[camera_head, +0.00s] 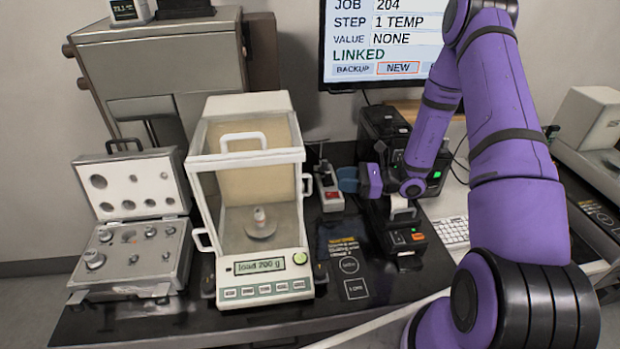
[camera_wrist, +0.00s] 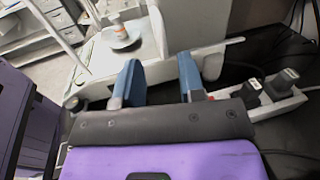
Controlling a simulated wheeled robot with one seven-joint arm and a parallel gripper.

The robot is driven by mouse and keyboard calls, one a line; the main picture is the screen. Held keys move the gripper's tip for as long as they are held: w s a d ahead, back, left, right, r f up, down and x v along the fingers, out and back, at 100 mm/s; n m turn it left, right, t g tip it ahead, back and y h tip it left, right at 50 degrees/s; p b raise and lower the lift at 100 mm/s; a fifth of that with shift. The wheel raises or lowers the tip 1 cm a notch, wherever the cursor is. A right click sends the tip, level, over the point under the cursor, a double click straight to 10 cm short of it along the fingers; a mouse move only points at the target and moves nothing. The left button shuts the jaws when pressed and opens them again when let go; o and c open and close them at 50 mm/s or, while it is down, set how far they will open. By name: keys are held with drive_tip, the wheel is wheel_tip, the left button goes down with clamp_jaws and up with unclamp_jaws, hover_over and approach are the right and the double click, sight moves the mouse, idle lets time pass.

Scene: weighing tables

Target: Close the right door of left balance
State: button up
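The left balance (camera_head: 290,262) has a glass draft shield, and its display reads "load 200 g". Its right door handle (camera_head: 307,185) sits further back along the side than the left door handle (camera_head: 201,240). The clear door pane is hard to make out, so I cannot tell exactly how far open it is. A small weight (camera_head: 260,214) stands on the pan inside; it also shows in the wrist view (camera_wrist: 118,27). My gripper (camera_head: 350,180), with blue fingers, is right of the handle and apart from it. The wrist view shows the fingers (camera_wrist: 158,82) spread and empty.
An open weight case (camera_head: 130,240) is left of the balance. A monitor (camera_head: 385,70) hangs behind.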

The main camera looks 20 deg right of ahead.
sight(310, 178)
drive_tip(key=x, duration=0.9)
drive_tip(key=shift+w+a, duration=0.1)
drive_tip(key=shift+a, duration=0.2)
drive_tip(key=shift+c, duration=0.3)
clamp_jaws()
